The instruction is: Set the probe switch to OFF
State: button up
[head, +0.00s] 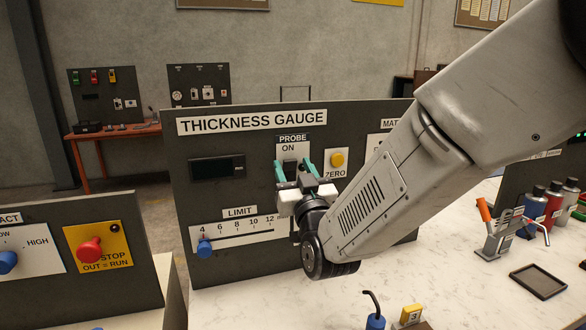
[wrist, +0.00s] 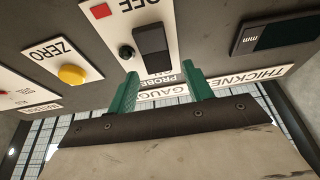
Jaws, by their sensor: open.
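The probe switch (head: 289,167) is a dark rocker on a white plate below the PROBE and ON labels of the thickness gauge panel (head: 330,235). In the wrist view, which is turned over, the black switch (wrist: 153,46) stands beside the OFF lettering, just beyond the fingers. My gripper (head: 293,163) is open, its two green fingers standing in front of the plate on either side of the switch as seen from the head. The wrist view shows my gripper (wrist: 162,84) empty. Contact with the switch and which way the rocker is tipped cannot be told. The head view hides the OFF label.
The yellow ZERO button (head: 338,160) is close to the right of my gripper. The LIMIT slider (head: 205,248) is below left, and the display (head: 216,168) is left. A red stop button (head: 90,251) is on another panel. A tray (head: 538,282) and bottles stand at right.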

jog(key=v, duration=0.7)
jog(key=shift+s, duration=0.15)
jog(key=s+d+f+m+g+h, duration=0.1)
jog(key=s+d+f+g+h, duration=0.1)
jog(key=d+g, duration=0.35)
jog(key=s+d+f+g+h, duration=0.1)
jog(key=d+f+g, duration=0.1)
jog(key=d+g, duration=0.35)
jog(key=s+d+g+h, duration=0.1)
jog(key=s+d+g, duration=0.2)
jog(key=s, duration=0.5)
jog(key=s+d+m+g+h, duration=0.1)
jog(key=s+d+g, duration=0.2)
jog(key=s+d, duration=0.2)
jog(key=s+d+f+m+g+h, duration=0.1)
jog(key=s+d+g, duration=0.2)
jog(key=s, duration=0.8)
jog(key=shift+d, duration=0.5)
jog(key=shift+s, duration=0.1)
